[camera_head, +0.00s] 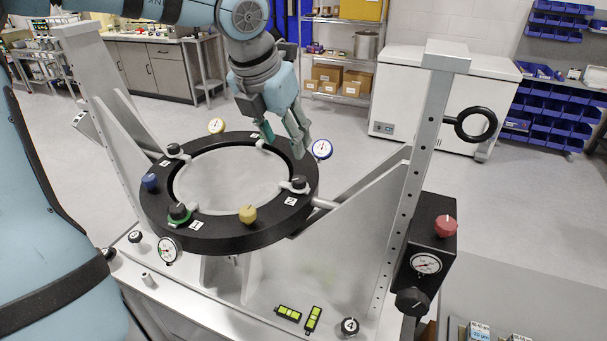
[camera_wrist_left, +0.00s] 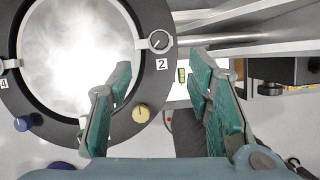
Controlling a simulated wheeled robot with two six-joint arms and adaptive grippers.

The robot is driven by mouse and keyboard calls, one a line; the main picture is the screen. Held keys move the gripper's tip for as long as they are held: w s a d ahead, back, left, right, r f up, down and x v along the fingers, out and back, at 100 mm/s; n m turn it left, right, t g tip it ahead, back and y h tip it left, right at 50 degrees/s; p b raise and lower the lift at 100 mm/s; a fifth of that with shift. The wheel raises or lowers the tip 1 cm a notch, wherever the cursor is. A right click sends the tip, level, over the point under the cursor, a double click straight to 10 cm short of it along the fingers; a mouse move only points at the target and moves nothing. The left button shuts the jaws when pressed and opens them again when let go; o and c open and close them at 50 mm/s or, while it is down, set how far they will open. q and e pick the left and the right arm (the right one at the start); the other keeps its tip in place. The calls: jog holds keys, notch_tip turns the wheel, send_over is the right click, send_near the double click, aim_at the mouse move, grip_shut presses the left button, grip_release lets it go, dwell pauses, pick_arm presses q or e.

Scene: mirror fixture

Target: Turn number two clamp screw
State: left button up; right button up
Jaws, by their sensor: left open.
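The black ring (camera_head: 228,241) of the mirror fixture carries several dark clamp screws. The number two clamp screw (camera_head: 299,184) is a dark knob at the ring's right side, with a white "2" label (camera_head: 290,201) beside it. In the left wrist view this screw (camera_wrist_left: 159,41) is a round knob with its label (camera_wrist_left: 161,64) just below. My left gripper (camera_head: 284,142) is open and empty, above the ring's far right side and apart from the screw. In the left wrist view its green-padded fingers (camera_wrist_left: 161,66) are spread, with the screw between and beyond their tips. My right gripper is not visible.
A yellow knob (camera_head: 247,214), a blue knob (camera_head: 149,182) and dial gauges (camera_head: 322,149) sit around the ring. A tall grey upright (camera_head: 419,155) and a black box with a red knob (camera_head: 445,226) stand at the right. Air above the ring's opening is clear.

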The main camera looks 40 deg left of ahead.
pick_arm(q)
jog(key=b, duration=0.3)
send_near(299, 179)
notch_tip(299, 179, down, 2)
jog(key=shift+s+a+f, duration=0.1)
jog(key=shift+a+f, duration=0.05)
jog(key=shift+a, duration=0.05)
jog(key=b+x, duration=0.1)
jog(key=x, duration=0.2)
jog(key=w+x, duration=0.1)
jog(key=x, duration=0.3)
jog(key=shift+w+r+b, duration=0.1)
jog(key=shift+r+b, duration=0.15)
jog(key=shift+b, duration=0.1)
jog(key=shift+s+r, duration=0.2)
jog(key=shift+s, duration=0.05)
grip_shut()
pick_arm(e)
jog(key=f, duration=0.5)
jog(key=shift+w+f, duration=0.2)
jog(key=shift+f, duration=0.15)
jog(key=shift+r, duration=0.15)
